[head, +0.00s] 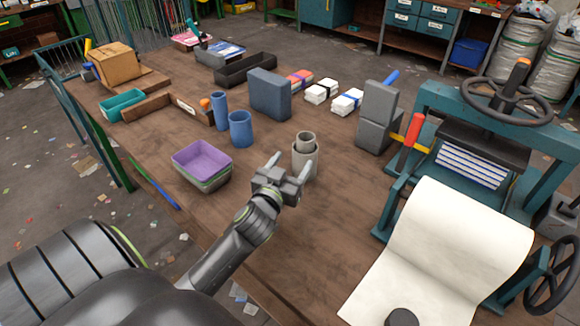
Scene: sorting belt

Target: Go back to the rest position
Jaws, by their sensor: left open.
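My left gripper (289,165) is over the near middle of the wooden table (225,262), its arm reaching in from the lower left. Its jaws are open and I see nothing between them. The fingers point away from me, toward a grey-beige cup (305,144) with a narrower cylinder standing in its mouth. One finger overlaps the cup's lower front in the picture; I cannot tell whether it touches. My right gripper is not in view.
Purple and green nested trays (202,160) lie left of my gripper, with blue cups (240,129) behind. A teal press (480,140) and a large paper sheet (440,255) take up the right side.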

